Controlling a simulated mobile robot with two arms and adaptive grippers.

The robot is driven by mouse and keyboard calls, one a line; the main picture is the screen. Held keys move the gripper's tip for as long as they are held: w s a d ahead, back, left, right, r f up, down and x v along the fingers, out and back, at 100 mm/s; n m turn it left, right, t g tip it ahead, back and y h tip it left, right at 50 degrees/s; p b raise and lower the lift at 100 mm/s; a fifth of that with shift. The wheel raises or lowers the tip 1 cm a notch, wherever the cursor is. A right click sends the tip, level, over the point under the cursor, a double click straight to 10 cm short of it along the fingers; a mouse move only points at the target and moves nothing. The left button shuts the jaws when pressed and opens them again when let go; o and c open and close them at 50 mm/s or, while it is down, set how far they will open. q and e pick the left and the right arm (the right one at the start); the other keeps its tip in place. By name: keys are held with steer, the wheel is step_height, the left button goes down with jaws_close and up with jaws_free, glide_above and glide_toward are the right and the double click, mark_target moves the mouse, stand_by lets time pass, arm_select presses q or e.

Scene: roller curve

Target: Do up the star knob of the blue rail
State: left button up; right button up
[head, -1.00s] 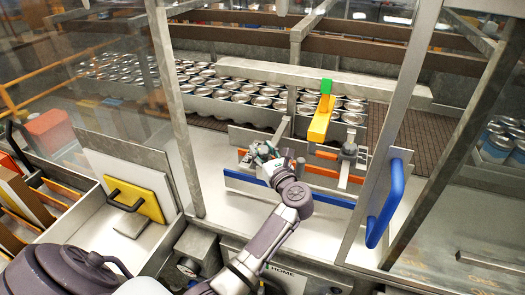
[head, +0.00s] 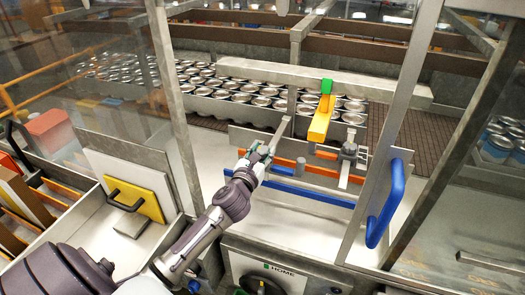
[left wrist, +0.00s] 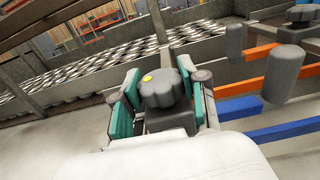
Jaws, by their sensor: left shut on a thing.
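The blue rail (head: 310,193) runs low across the front of the machine, below an orange rail (head: 322,171). It also shows in the left wrist view (left wrist: 285,131). A dark grey star knob (left wrist: 161,88) with a yellow dot on top sits between my left gripper's teal-padded fingers in the left wrist view. My left gripper (head: 256,158) is shut on this knob, at the left end of the rails. My right gripper is not in view.
A second grey knob (head: 349,149) stands on a bracket to the right. A yellow bar with a green end (head: 321,118) lies above the rails. A blue door handle (head: 385,203) is at right. Rows of cans (head: 235,92) stand behind.

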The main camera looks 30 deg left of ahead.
arm_select(q)
steer(key=m+h, duration=0.2)
steer(key=h, duration=0.1)
steer(key=m+h, duration=0.2)
steer(key=h, duration=0.1)
steer(key=shift+a+r+h, duration=0.1)
steer(key=shift+a+h, duration=0.05)
steer(key=shift+h, duration=0.15)
steer(key=shift+w+r+m+g+h, duration=0.1)
steer(key=shift+m+g+h, duration=0.2)
steer(key=shift+m+h, duration=1.25)
steer(key=shift+r+h, duration=0.15)
steer(key=shift+h, duration=0.3)
steer(key=o, duration=1)
steer(key=shift+c, duration=0.2)
steer(key=shift+o, duration=1)
steer(key=shift+f, duration=0.2)
steer(key=shift+f, duration=0.1)
steer(key=shift+s, duration=0.35)
steer(key=v, duration=1.1)
steer(key=shift+s+r, duration=0.15)
steer(key=shift+r, duration=0.05)
